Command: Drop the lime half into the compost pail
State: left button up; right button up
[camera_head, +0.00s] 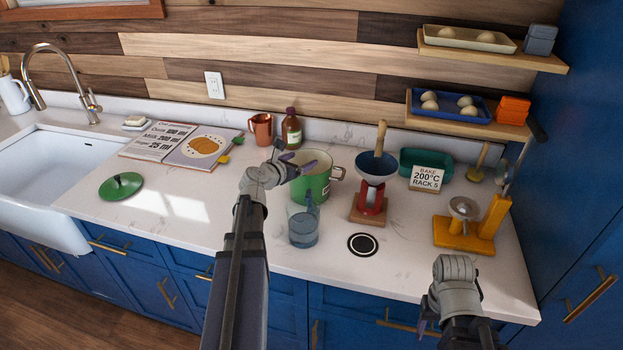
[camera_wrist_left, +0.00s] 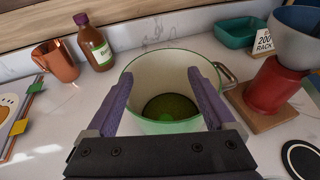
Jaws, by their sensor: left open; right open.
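A green pot-like pail (camera_head: 314,186) with a pale inside stands on the counter, its lid off. My left gripper (camera_head: 294,157) is open above its mouth with nothing between its fingers. In the left wrist view the purple fingers reach over the pail (camera_wrist_left: 165,125). Dark green contents show at its bottom, with a small brighter green patch (camera_wrist_left: 196,118); I cannot tell if this is the lime half. No lime half shows clearly elsewhere. My right gripper (camera_head: 424,324) is low at the counter's front edge, open and mostly hidden by its wrist.

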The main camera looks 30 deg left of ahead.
pick_arm(q)
jog(key=shift+s, duration=0.1)
jog(key=p+v, duration=0.2)
jog(key=v, duration=0.5)
jog(key=shift+s, duration=0.3)
jog(key=shift+r, duration=0.1)
